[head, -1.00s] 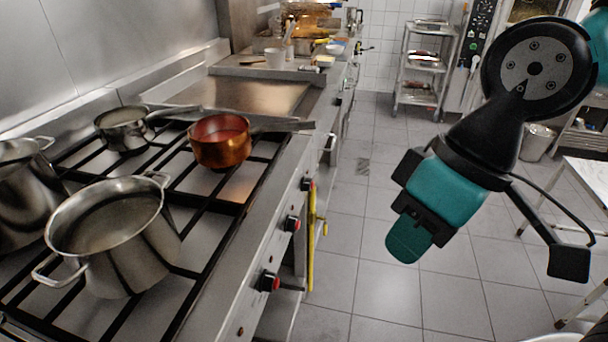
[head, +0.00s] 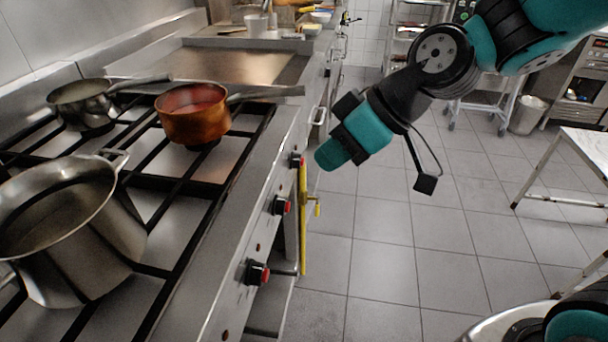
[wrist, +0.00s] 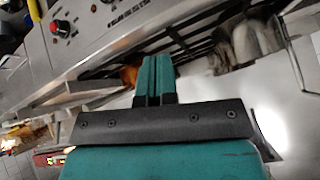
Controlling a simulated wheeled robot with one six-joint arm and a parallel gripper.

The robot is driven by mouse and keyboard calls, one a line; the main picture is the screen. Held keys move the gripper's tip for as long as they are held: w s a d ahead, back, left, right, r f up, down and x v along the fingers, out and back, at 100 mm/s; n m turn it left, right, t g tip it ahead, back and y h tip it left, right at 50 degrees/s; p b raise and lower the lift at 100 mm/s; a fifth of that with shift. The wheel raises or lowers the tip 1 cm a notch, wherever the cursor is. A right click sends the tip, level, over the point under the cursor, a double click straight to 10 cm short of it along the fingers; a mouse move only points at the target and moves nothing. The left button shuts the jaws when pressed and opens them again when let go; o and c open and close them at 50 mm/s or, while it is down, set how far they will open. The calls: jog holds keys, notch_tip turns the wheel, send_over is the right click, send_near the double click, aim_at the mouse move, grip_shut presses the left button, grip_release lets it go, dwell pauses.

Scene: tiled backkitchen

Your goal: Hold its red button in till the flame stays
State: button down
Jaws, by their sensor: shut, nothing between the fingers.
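A small dark reddish button (head: 225,335) sits low on the panel. No flame shows. My gripper (head: 328,156) is shut and empty, in the air at the right of the far knob; I cannot tell the exact gap. In the wrist view its teal fingers (wrist: 155,75) are together.
A copper pan (head: 193,122), a small steel pan (head: 82,105) and a large pot (head: 70,225) stand on the grates. A white table (head: 590,150) stands at right. The tiled floor (head: 385,265) between is clear.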

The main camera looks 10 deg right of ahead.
aim_at(303, 162)
jog(key=w+d+f+t+b, duration=0.5)
jog(key=w+d+f, duration=0.1)
jog(key=w+f, duration=0.5)
jog(key=w+d+f+t+h+b, duration=0.1)
jog(key=w+d+f+t+b, duration=0.4)
jog(key=w+f, duration=0.6)
jog(key=shift+d+f+t, duration=0.3)
jog(key=shift+d+f, duration=0.35)
jog(key=shift+d, duration=0.5)
jog(key=w+a+p, duration=0.3)
jog(key=a+p, duration=0.5)
jog(key=shift+w, duration=0.2)
jog(key=shift+a, duration=0.1)
jog(key=shift+a, duration=0.1)
